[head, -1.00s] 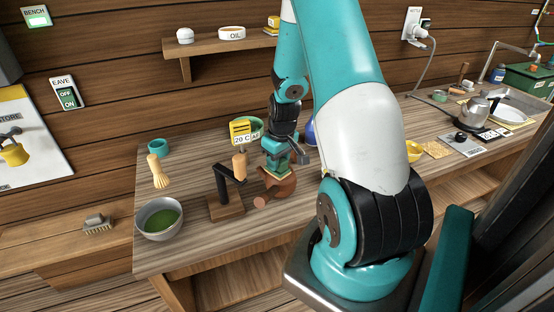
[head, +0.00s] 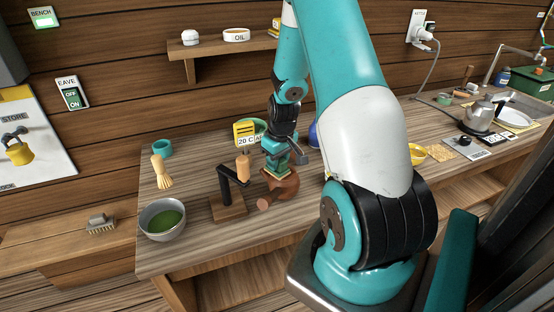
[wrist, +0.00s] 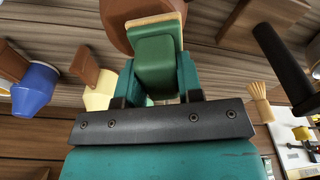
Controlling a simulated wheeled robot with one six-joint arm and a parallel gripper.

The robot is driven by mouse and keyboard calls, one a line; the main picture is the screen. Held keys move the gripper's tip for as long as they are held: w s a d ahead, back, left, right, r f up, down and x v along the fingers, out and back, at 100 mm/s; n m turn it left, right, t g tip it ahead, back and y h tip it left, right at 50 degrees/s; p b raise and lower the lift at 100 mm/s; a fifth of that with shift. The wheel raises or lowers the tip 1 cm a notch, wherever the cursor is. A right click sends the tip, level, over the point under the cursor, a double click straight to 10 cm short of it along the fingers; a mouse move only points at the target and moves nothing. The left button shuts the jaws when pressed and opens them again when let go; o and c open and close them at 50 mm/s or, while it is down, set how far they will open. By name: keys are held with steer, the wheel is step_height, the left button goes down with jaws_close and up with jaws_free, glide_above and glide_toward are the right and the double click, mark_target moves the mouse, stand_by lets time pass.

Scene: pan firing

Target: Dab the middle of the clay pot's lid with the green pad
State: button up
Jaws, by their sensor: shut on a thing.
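The brown clay pot (head: 285,188) stands on the bench with its stubby handle toward the front left. It also shows at the top of the wrist view (wrist: 118,32). My gripper (head: 278,158) is pointed down over it. In the wrist view my gripper (wrist: 158,85) is shut on the green pad (wrist: 155,62), which has a pale tan layer (wrist: 152,20) at its far end. That layer is at the pot's top, touching or very close; I cannot tell which. The pad and gripper hide the middle of the lid.
A wooden stand with a black arm (head: 229,205) is close left of the pot. A bowl of green stuff (head: 162,219) and a whisk (head: 161,172) are farther left. A yellow sign (head: 245,132) and a blue vessel (head: 313,134) stand behind.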

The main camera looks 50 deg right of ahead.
steer(key=shift+s+a, duration=0.1)
steer(key=shift+s, duration=0.7)
steer(key=shift+w, duration=0.1)
steer(key=shift+w, duration=0.75)
steer(key=shift+f, duration=0.1)
steer(key=shift+s, duration=0.9)
steer(key=shift+w, duration=0.1)
steer(key=shift+w, duration=0.75)
